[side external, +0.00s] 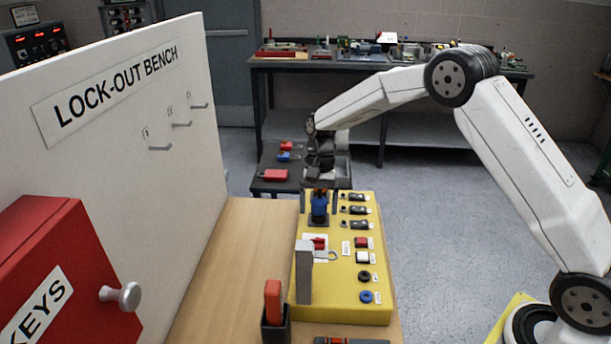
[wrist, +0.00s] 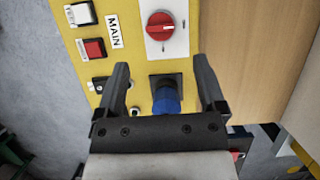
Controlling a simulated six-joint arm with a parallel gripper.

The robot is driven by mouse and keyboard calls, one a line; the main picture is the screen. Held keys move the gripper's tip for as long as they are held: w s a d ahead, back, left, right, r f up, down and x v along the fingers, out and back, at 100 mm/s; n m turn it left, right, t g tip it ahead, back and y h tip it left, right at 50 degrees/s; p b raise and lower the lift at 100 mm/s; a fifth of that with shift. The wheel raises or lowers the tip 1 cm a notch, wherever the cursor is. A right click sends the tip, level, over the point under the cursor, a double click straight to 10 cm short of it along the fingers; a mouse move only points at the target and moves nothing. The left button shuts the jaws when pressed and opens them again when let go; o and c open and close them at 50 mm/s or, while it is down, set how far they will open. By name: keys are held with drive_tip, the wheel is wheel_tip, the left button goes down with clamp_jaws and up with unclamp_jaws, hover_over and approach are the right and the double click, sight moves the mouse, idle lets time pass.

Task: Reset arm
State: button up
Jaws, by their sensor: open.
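My gripper (side external: 319,200) is over the far end of the yellow panel (side external: 340,306), pointing down. In the wrist view its two fingers (wrist: 166,85) are spread apart. A blue object (wrist: 166,98) in a dark square holder sits between and below them, partly hidden by the gripper body; it also shows upright in the side view (side external: 319,208). I cannot tell whether a finger touches it. A red rotary switch (wrist: 160,27) on a white plate lies just beyond the fingertips, beside the MAIN label (wrist: 114,31).
White and red buttons (wrist: 93,48) and black switches line the panel. A grey upright piece (side external: 304,272) and a red-handled item in a black holder (side external: 273,303) stand nearer the camera. The lock-out board (side external: 120,110) and red KEYS box (side external: 50,270) are left. Bare wood (side external: 235,270) lies between.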

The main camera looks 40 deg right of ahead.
drive_tip(key=s+d+r+n+t+h, duration=0.1)
drive_tip(key=s+n+t, duration=0.4)
drive_tip(key=s, duration=1.6)
drive_tip(key=r+n+h, duration=0.1)
drive_tip(key=n+h, duration=0.1)
drive_tip(key=n, duration=0.1)
drive_tip(key=shift+s+n+t, duration=0.15)
drive_tip(key=shift+n+t, duration=0.25)
